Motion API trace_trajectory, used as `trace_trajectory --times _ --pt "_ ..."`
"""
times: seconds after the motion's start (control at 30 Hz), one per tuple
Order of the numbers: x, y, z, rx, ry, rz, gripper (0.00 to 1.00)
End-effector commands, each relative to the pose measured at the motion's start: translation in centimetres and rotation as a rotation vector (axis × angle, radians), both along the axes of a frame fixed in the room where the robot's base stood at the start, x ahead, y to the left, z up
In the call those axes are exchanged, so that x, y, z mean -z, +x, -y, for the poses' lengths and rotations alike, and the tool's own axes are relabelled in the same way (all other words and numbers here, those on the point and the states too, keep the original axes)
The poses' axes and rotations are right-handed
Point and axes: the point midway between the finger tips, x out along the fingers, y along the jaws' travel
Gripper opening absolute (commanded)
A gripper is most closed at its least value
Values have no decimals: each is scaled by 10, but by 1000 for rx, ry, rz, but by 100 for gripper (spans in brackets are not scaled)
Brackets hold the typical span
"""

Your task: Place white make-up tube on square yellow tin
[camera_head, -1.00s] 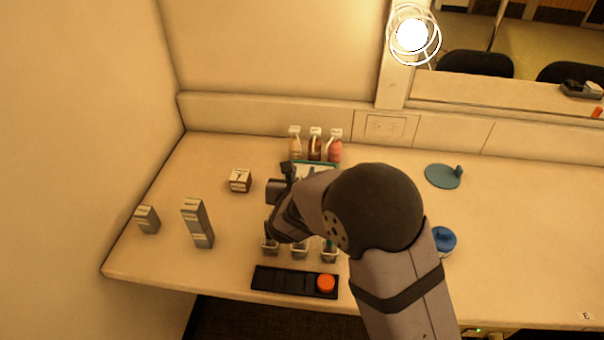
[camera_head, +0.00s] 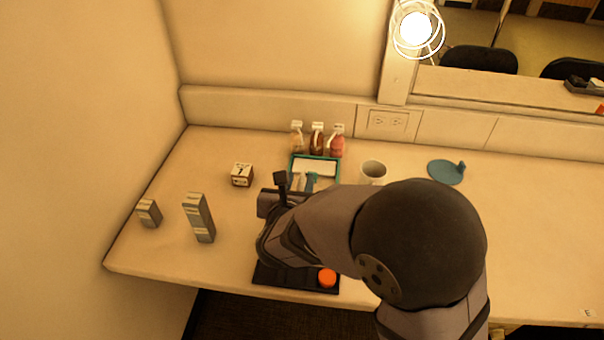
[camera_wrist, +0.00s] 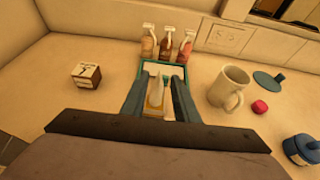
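My gripper (camera_wrist: 161,80) points down over the teal-rimmed tray (camera_wrist: 143,66), its two fingers apart. In the wrist view a pale, upright-looking piece, possibly the white make-up tube (camera_wrist: 155,89), shows between the fingers, nearer the left one. It does not appear to fill the gap; I cannot tell whether a finger touches it. A yellowish patch, possibly the square yellow tin (camera_wrist: 154,109), shows just below it. In the head view the gripper (camera_head: 298,182) is at the tray's front edge, and my arm hides much of the area below.
Three pump bottles (camera_head: 317,140) stand behind the tray. A pale mug (camera_head: 373,172) stands to its right, with a teal disc (camera_head: 446,172) beyond. A small cube box (camera_head: 242,174) and two grey boxes (camera_head: 198,218) are left.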

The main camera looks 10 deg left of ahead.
Motion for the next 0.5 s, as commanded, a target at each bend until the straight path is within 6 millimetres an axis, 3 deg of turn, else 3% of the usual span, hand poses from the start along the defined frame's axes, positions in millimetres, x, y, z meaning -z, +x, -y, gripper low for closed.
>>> trace_trajectory --times 0.2,0.5 --pt "-10 -24 -1 -2 1 0 28" --pt "-13 -31 0 1 -1 0 28"
